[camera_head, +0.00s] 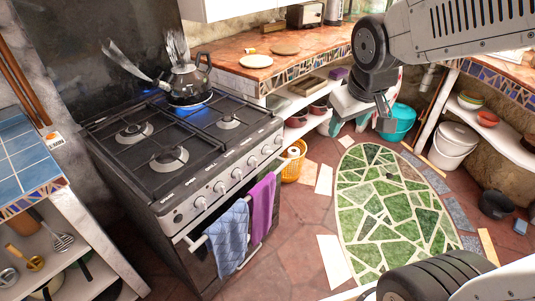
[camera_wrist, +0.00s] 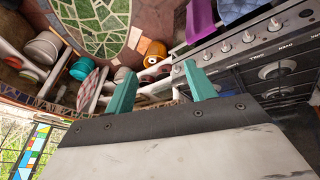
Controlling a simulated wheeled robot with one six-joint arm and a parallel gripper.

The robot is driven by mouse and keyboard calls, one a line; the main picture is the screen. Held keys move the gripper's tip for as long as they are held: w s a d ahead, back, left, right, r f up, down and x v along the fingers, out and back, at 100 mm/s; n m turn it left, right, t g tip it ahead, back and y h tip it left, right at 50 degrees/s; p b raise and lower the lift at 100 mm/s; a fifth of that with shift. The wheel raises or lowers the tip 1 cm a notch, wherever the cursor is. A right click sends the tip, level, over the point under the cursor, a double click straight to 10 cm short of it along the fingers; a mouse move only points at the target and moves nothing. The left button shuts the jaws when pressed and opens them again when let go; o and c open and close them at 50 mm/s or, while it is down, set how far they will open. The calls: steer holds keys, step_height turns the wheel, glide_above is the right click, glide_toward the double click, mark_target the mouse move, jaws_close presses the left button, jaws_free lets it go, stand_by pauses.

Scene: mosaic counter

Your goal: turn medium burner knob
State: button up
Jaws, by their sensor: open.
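The gas stove (camera_head: 165,160) stands at the left with a row of several silver knobs (camera_head: 237,173) along its front panel. I cannot tell which knob is for the medium burner. A metal kettle (camera_head: 188,80) sits over a lit blue flame on a back burner; the other burners in view show no flame. My gripper (camera_head: 349,125) is to the right of the stove, apart from the knobs, partly hidden by my arm. In the wrist view its two teal fingers (camera_wrist: 160,70) are spread and empty, with the knobs (camera_wrist: 248,37) beyond and to the right.
A blue towel (camera_head: 228,238) and a purple towel (camera_head: 262,208) hang on the oven handle below the knobs. A yellow basket (camera_head: 294,165) stands beside the stove. Counters (camera_head: 225,62) with shelves line the back. The floor with the green mosaic oval (camera_head: 390,205) is clear.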

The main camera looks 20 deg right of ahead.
steer(key=w+d+f+n+t+y, duration=0.1)
steer(key=w+f+n+t, duration=0.1)
steer(key=w+f, duration=0.5)
steer(key=w+f+n+t+y, duration=0.1)
steer(key=w+f+n+t, duration=0.15)
steer(key=w, duration=0.85)
steer(key=w+d+f+n+t+y, duration=0.1)
steer(key=w+f+n+t, duration=0.1)
steer(key=w+f, duration=0.55)
steer(key=n+t+y, duration=0.2)
steer(key=y, duration=0.1)
glide_toward(268, 151)
steer(key=w+d+r, duration=0.5)
steer(key=s+a+f+n+t+y, duration=0.25)
steer(key=f+y, duration=0.25)
steer(key=f, duration=0.5)
steer(key=w+a+m, duration=0.1)
steer(key=w+a, duration=0.3)
steer(key=w, duration=0.1)
steer(key=shift+w, duration=0.4)
steer(key=shift+a+r, duration=0.1)
steer(key=c, duration=1)
